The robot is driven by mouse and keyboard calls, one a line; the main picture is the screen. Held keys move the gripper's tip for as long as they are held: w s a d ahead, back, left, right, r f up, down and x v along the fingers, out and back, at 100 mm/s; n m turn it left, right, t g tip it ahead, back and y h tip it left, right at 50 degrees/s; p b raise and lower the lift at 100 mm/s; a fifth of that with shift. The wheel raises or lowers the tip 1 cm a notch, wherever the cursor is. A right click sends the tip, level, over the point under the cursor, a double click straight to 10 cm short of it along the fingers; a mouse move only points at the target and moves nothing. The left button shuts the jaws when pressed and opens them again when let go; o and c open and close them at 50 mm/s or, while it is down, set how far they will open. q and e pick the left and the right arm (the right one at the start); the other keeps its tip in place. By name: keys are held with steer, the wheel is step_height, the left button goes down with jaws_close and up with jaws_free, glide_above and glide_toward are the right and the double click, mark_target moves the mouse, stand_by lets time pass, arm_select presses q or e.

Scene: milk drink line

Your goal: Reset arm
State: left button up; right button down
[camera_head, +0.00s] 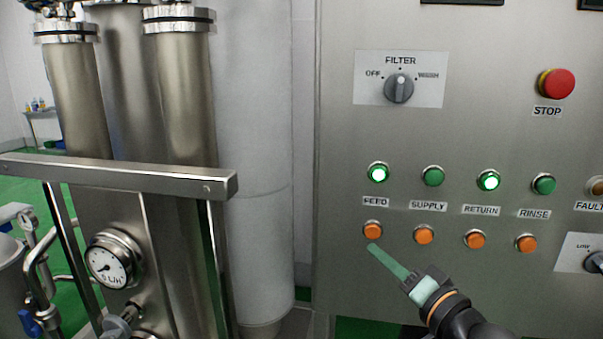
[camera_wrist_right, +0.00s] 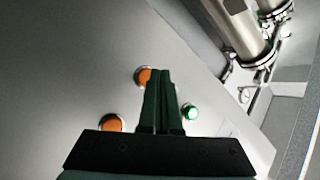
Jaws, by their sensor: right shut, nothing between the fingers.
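My right gripper (camera_head: 374,249) is shut and empty in front of the grey control panel (camera_head: 345,280). Its fingertips are just below the orange button under the FEED label (camera_head: 372,231) in the head view. I cannot tell whether they touch the panel. In the right wrist view the shut fingers (camera_wrist_right: 162,75) partly cover an orange button (camera_wrist_right: 144,76); another orange button (camera_wrist_right: 111,124) is at their left and a lit green lamp (camera_wrist_right: 190,112) at their right. My left gripper is in neither view.
The panel carries a FILTER knob (camera_head: 399,87), a red STOP button (camera_head: 556,83) and lit FEED (camera_head: 378,173) and RETURN (camera_head: 488,181) lamps. Steel filter columns (camera_head: 183,90), a horizontal bar (camera_head: 120,175) and a gauge (camera_head: 110,262) stand at the left. A white column (camera_head: 255,130) stands beside the panel.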

steer(key=s+f+n+g+h+p, duration=0.15)
steer(key=s+f, duration=0.25)
steer(key=f, duration=0.9)
steer(key=s+f+n+g+h, duration=0.25)
steer(key=s+f, duration=0.25)
steer(key=f, duration=0.8)
steer(key=s+f+n+g, duration=0.3)
steer(key=s+f, duration=1.1)
steer(key=s, duration=0.2)
steer(key=shift+s+a+n+g, duration=0.2)
steer(key=shift+s+n+g, duration=0.1)
steer(key=shift+n, duration=0.1)
